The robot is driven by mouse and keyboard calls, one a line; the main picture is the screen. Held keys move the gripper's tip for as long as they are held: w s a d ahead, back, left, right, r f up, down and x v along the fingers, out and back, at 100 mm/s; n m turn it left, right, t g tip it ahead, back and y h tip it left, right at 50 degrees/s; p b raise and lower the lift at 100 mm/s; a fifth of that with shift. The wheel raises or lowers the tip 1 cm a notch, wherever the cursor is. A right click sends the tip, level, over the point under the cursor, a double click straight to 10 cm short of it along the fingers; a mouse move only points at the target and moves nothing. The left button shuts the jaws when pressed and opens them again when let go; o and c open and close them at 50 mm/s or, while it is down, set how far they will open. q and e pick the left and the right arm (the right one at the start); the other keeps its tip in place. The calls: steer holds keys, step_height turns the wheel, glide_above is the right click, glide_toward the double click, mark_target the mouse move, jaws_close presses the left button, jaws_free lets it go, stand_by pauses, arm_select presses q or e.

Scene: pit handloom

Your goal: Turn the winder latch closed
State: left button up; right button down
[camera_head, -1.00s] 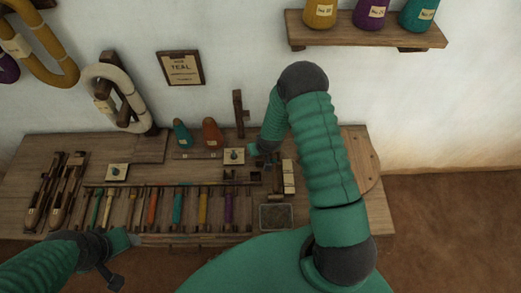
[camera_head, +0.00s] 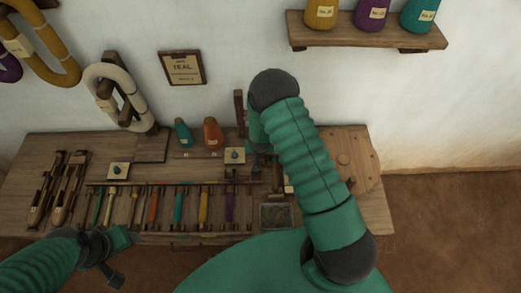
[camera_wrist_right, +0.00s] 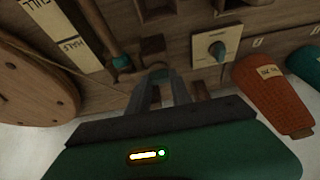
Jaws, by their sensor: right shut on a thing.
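My right gripper (camera_wrist_right: 160,82) is at the back right of the bench, over the small wooden winder parts. In the right wrist view its fingers are close together on a small part, which I take to be the winder latch; the fingers hide most of it. A dark wooden block (camera_wrist_right: 152,45) and a rod with a teal end (camera_wrist_right: 121,62) are just beyond the fingertips. In the head view my right arm covers the contact. My left gripper (camera_head: 122,240) is at the bench's front left, jaws unclear.
The bench (camera_head: 65,142) carries a row of coloured bobbins (camera_head: 178,208), shuttles (camera_head: 65,190) and a grey tray (camera_head: 276,215). An orange cone (camera_head: 212,134) and a teal cone (camera_head: 182,134) stand near the winder. An upright wooden post (camera_head: 240,112) stands behind.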

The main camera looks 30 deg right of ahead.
steer(key=shift+w, duration=0.1)
steer(key=c, duration=1.2)
jaws_free()
steer(key=shift+o, duration=0.2)
steer(key=p+v, duration=0.1)
steer(key=v, duration=1.5)
steer(key=shift+s+r+p, duration=0.2)
steer(key=shift+r+p, duration=0.15)
steer(key=shift+a, duration=0.1)
steer(key=s+a+r+n+g+y, duration=0.1)
steer(key=s+a+r+n+y, duration=0.1)
steer(key=s+a+r+n, duration=0.4)
steer(key=s+a+r, duration=0.2)
steer(key=s+r, duration=0.2)
steer(key=r, duration=0.1)
steer(key=shift+s, duration=0.35)
